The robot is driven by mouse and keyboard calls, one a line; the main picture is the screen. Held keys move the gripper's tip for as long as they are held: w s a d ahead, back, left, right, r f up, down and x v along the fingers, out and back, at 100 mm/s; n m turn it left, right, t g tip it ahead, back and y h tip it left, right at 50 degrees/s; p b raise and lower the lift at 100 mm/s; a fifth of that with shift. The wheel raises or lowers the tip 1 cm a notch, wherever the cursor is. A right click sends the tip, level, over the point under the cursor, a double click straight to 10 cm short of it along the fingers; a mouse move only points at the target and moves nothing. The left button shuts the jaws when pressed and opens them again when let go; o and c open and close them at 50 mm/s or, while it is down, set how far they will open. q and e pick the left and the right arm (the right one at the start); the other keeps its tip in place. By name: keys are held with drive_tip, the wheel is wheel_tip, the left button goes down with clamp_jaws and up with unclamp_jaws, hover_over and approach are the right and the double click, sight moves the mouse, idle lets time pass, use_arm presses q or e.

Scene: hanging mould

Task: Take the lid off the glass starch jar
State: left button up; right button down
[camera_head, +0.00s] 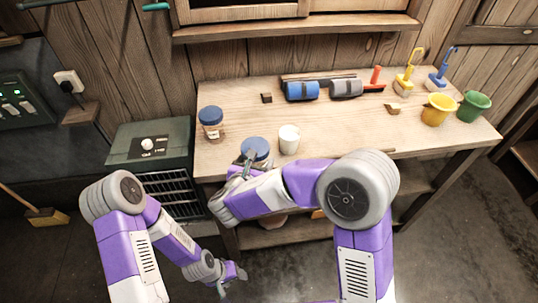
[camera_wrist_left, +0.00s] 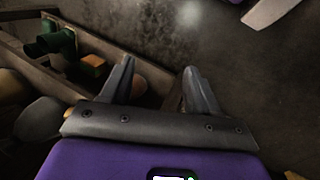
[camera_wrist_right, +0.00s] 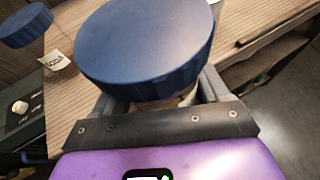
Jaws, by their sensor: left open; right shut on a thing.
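A glass jar with a blue lid (camera_head: 255,147) stands near the front left of the workbench; its label is hidden. My right gripper (camera_head: 246,163) is shut around this jar. In the right wrist view the blue lid (camera_wrist_right: 145,45) sits on the jar, above the fingers, and a little of the jar body (camera_wrist_right: 165,102) shows between them. A second blue-lidded jar (camera_head: 211,123) stands behind it to the left; its label reads "SODA" in the right wrist view (camera_wrist_right: 56,61). My left gripper (camera_head: 235,278) is open and empty, low in front of the bench; its spread fingers show in the left wrist view (camera_wrist_left: 155,80).
A white cup (camera_head: 289,140) stands just right of the held jar. Rollers (camera_head: 302,91), brushes (camera_head: 404,82), a yellow pot (camera_head: 437,110) and a green pot (camera_head: 474,106) stand farther back and right. A dark green cabinet (camera_head: 150,143) stands left of the workbench (camera_head: 340,125).

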use_arm(q)
drive_tip(key=shift+o, duration=1.1)
drive_tip(key=shift+w+m, duration=0.35)
drive_tip(key=shift+m, duration=0.05)
drive_tip(key=o, duration=0.5)
drive_tip(key=w+m, duration=0.1)
drive_tip(key=w+r+m+g, duration=0.1)
drive_tip(key=w+m, duration=0.1)
drive_tip(key=m, duration=0.1)
drive_tip(key=shift+w+d+r, duration=0.1)
drive_tip(key=shift+w+r, duration=0.2)
drive_tip(key=shift+w, duration=0.05)
drive_tip(key=shift+c, duration=0.2)
drive_tip(key=w+a+r+m+g+y, duration=0.1)
drive_tip(key=w+a+r+m+g, duration=0.15)
drive_tip(key=w+r+m, duration=0.7)
drive_tip(key=w+a+r+m+g+y, duration=0.15)
drive_tip(key=r+m+g, duration=0.25)
drive_tip(key=r+m, duration=1.15)
drive_tip(key=w+d+r+t+y, duration=0.1)
drive_tip(key=w+d+r+t, duration=0.1)
drive_tip(key=w+r+t, duration=0.65)
wheel_tip(320, 180, up, 13)
drive_tip(key=m+g, duration=0.1)
drive_tip(key=m, duration=0.2)
hover_over(258, 146)
drive_tip(key=shift+f+y, duration=0.2)
drive_tip(key=shift+y, duration=0.15)
drive_tip(key=shift+f, duration=3.9)
